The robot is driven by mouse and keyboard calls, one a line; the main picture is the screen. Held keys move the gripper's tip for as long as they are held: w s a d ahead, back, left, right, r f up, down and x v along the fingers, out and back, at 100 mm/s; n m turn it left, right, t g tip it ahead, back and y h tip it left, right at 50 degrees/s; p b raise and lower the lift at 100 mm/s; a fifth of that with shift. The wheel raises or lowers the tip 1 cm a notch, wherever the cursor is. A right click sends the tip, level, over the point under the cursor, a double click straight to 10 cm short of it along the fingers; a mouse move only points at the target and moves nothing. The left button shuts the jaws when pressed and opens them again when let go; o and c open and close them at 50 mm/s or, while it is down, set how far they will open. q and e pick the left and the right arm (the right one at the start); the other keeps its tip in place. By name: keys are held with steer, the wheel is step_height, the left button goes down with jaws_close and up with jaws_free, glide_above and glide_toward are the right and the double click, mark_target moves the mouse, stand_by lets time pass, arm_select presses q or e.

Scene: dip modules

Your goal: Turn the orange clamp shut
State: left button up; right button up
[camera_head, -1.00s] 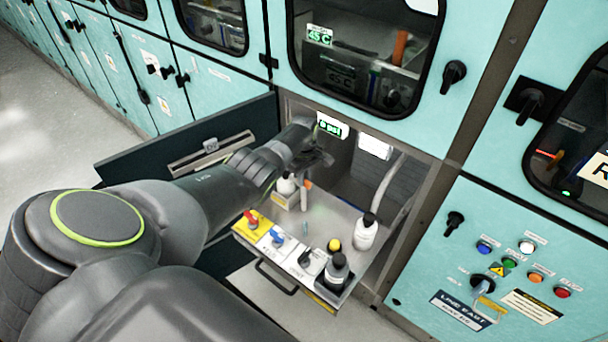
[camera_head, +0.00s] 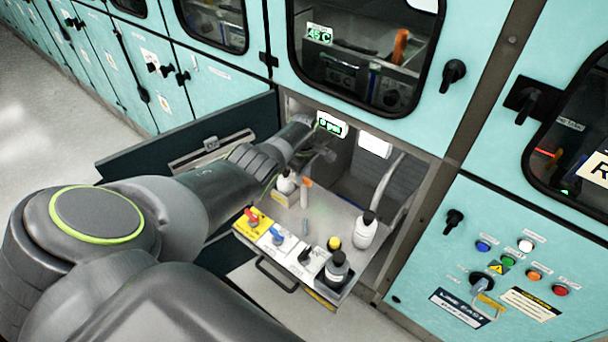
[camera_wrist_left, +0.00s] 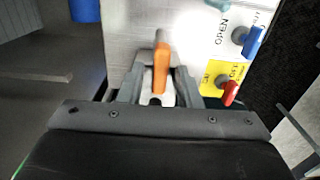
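The orange clamp's handle (camera_wrist_left: 161,68) stands in the middle of the left wrist view, beside the drawer's pale top. My left gripper (camera_wrist_left: 159,85) has one finger on each side of it, with gaps showing, so it looks open around the clamp and not closed on it. In the head view a small orange piece (camera_head: 308,183) tops a grey post on the open drawer; it appears to be the same clamp. My left gripper (camera_head: 325,154) reaches in just behind it, its fingers small and hard to make out. My right gripper is not in view.
The pulled-out drawer (camera_head: 328,215) holds a red handle (camera_head: 252,216), a blue handle (camera_head: 277,237), a black handle (camera_head: 304,256) and several bottles, including a white one (camera_head: 366,234). A dark open door (camera_head: 130,172) is at left. The button panel (camera_head: 520,270) is right.

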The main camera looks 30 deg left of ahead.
arm_select(q)
steer(key=shift+o, duration=0.3)
step_height(320, 180, up, 6)
steer(key=p, duration=0.2)
steer(key=shift+r+p, duration=0.25)
steer(key=shift+p, duration=0.1)
step_height(320, 180, up, 11)
steer(key=shift+b, duration=0.45)
steer(key=shift+f, duration=0.1)
